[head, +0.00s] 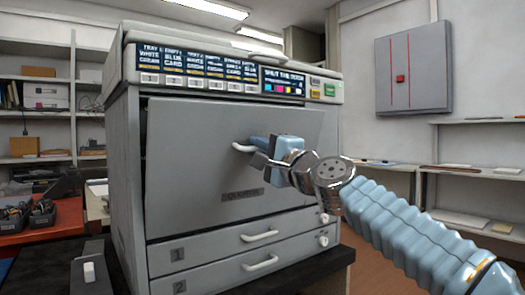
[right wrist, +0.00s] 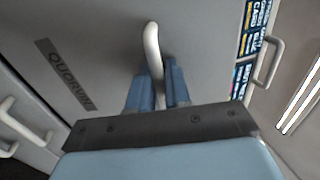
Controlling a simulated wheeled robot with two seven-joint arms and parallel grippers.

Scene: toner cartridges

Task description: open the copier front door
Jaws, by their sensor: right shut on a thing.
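The grey copier (head: 125,180) stands on a dark table. Its front door (head: 195,150) is a large grey panel, tilted slightly outward at the top, with a dark gap along its upper and left edges. My right gripper (head: 253,146) is at the door's white handle (head: 240,148). In the right wrist view the blue fingers (right wrist: 158,88) are shut on the white handle (right wrist: 152,45), one on each side. My left gripper is not in view.
Two drawers marked 1 (head: 205,248) and 2 (head: 215,280) sit below the door, each with a white handle. A label panel (head: 225,75) runs above it. Shelves stand left and right. A red table (head: 40,230) with dark bins is at the left.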

